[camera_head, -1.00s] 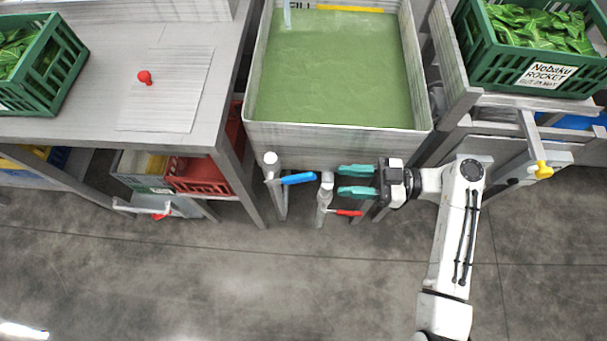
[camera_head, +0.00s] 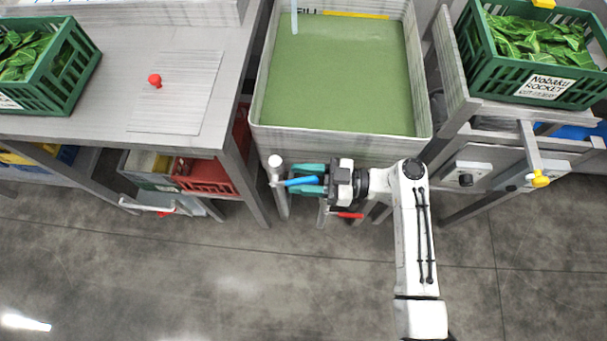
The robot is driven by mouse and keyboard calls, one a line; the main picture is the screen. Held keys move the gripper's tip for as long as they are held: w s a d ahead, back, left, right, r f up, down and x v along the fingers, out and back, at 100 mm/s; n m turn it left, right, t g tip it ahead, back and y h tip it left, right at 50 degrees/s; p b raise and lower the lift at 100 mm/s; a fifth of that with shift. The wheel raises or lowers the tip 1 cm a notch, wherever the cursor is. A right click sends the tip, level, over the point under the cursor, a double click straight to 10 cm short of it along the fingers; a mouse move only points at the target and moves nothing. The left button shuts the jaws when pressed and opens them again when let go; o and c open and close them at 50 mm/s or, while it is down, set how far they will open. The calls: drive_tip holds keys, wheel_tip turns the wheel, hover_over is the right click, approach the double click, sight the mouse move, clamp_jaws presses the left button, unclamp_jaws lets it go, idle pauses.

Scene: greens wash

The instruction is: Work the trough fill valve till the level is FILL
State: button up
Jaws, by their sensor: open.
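The steel trough (camera_head: 340,146) holds green water (camera_head: 340,75), its surface just below a yellow line (camera_head: 357,15) on the far wall. Letters beside that line are partly cut off by the frame's top, and a pale stream or pipe (camera_head: 294,17) stands by them. A valve with a blue lever (camera_head: 300,181) is below the trough's front left; the lever points right. A red lever (camera_head: 348,215) is lower and to the right. My gripper (camera_head: 307,180) is open, its teal fingers on either side of the blue lever as seen from above. Contact cannot be told.
A grey table (camera_head: 60,125) at left bears a green crate of leaves (camera_head: 50,80) and a red knob (camera_head: 155,80). A green rocket crate (camera_head: 540,88) stands at right. A yellow-ended handle (camera_head: 540,179) juts out below it. The floor (camera_head: 200,280) in front is clear.

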clamp_jaws()
idle(0.3)
idle(0.3)
